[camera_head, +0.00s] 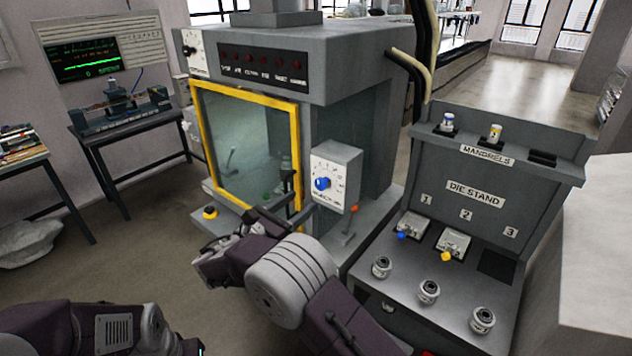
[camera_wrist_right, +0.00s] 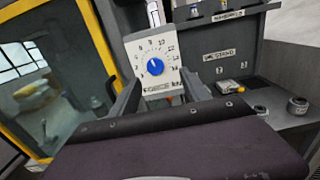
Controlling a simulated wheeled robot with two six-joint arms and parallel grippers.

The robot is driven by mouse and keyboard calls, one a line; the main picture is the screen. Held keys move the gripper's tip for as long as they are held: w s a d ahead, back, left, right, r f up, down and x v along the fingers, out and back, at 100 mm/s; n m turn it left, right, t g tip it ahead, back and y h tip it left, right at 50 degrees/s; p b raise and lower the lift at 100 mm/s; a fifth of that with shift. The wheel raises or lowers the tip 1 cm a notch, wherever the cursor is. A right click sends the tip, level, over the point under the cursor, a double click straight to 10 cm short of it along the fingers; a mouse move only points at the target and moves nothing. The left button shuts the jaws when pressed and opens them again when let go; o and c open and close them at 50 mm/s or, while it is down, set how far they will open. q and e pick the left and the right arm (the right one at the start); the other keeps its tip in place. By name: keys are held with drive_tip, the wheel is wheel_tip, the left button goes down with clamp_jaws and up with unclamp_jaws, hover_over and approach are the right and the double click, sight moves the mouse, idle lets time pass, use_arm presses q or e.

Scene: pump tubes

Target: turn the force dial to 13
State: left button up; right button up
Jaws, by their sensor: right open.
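The force dial is a blue knob (camera_head: 322,184) on a pale scale plate, on the grey box (camera_head: 350,172) at the press's right front. In the right wrist view, the blue knob (camera_wrist_right: 155,67) faces me with numbers around it. Its pale mark seems to point roughly up, near 8 or 9, but is too small to read surely. My right gripper (camera_head: 300,203) is just in front of the dial, open and empty. In the right wrist view its two fingers (camera_wrist_right: 160,95) stand apart below the knob, not around it.
The yellow-framed press door (camera_head: 299,150) is left of the dial.

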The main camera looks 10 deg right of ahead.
sight(319, 185)
drive_tip(key=w+d, duration=0.1)
drive_tip(key=w+d+p, duration=0.1)
drive_tip(key=w, duration=0.1)
drive_tip(key=w+d, duration=0.1)
drive_tip(key=shift+w+f, duration=0.15)
drive_tip(key=shift+f, duration=0.05)
drive_tip(key=x, duration=0.1)
drive_tip(key=p+x, duration=0.1)
drive_tip(key=x, duration=0.2)
drive_tip(key=shift+s+d+p, duration=0.25)
drive_tip(key=shift+d+p, duration=0.05)
drive_tip(key=shift+w+a+f, duration=0.1)
drive_tip(key=shift+w+a, duration=0.05)
drive_tip(key=shift+w, duration=0.05)
drive_tip(key=shift+c, duration=0.5)
clamp_jaws()
use_arm(q)
drive_tip(key=shift+w+a+r, duration=0.15)
drive_tip(key=shift+w+r, duration=0.1)
drive_tip(key=shift+r, duration=0.3)
drive_tip(key=shift+w+a+r, duration=0.1)
drive_tip(key=shift+w+r, duration=0.1)
drive_tip(key=shift+r, duration=0.3)
use_arm(e)
drive_tip(key=shift+o, duration=0.5)
unclamp_jaws()
